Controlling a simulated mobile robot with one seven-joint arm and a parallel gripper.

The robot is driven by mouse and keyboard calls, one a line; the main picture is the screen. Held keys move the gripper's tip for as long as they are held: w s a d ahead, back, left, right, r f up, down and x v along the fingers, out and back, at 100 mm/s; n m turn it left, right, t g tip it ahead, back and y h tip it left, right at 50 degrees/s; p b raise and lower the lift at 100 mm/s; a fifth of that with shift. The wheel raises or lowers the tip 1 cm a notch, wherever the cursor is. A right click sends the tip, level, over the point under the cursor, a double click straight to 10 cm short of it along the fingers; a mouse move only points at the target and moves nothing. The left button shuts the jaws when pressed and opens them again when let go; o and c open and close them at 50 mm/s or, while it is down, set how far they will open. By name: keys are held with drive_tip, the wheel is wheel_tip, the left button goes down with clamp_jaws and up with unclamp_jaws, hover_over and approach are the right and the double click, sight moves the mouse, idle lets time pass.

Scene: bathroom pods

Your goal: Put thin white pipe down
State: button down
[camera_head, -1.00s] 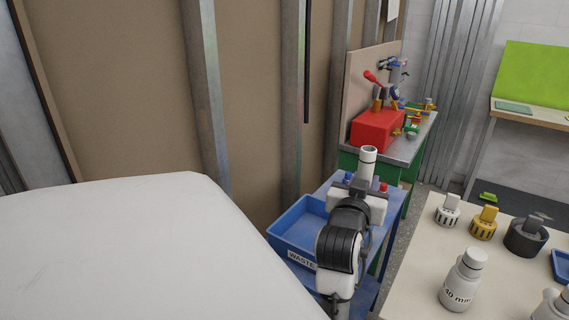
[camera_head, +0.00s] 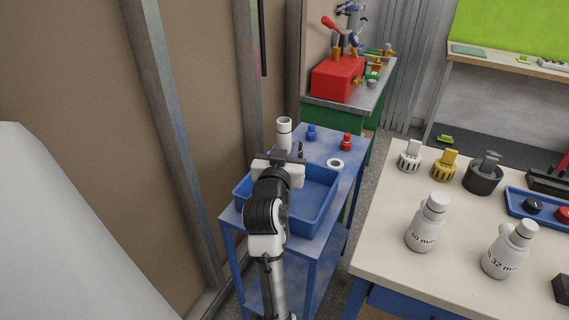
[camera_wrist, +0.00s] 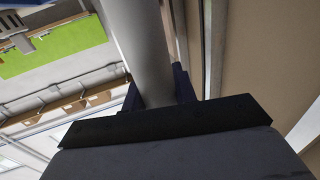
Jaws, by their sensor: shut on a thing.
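The thin white pipe (camera_head: 284,134) stands upright in my gripper (camera_head: 279,157), its open top end showing above the jaws in the head view. My gripper is shut on it. The pipe (camera_wrist: 140,45) also runs up between the dark fingers (camera_wrist: 160,92) in the wrist view. The gripper is over the far left part of a blue waste tray (camera_head: 324,212) on a blue cart (camera_head: 345,190). My arm hides part of the tray and the pipe's lower end.
On the cart behind the tray are a blue fitting (camera_head: 311,132), a red fitting (camera_head: 346,141) and a white ring (camera_head: 335,163). A cream table (camera_head: 390,240) with bottles stands at right. A red toolbox (camera_head: 337,80) is on the bench behind. A wall is close at left.

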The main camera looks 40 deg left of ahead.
drive_tip(key=shift+f, duration=2.1)
drive_tip(key=shift+f, duration=0.15)
drive_tip(key=c, duration=1.1)
unclamp_jaws()
drive_tip(key=b+v, duration=0.2)
drive_tip(key=v, duration=1)
drive_tip(key=shift+b, duration=0.35)
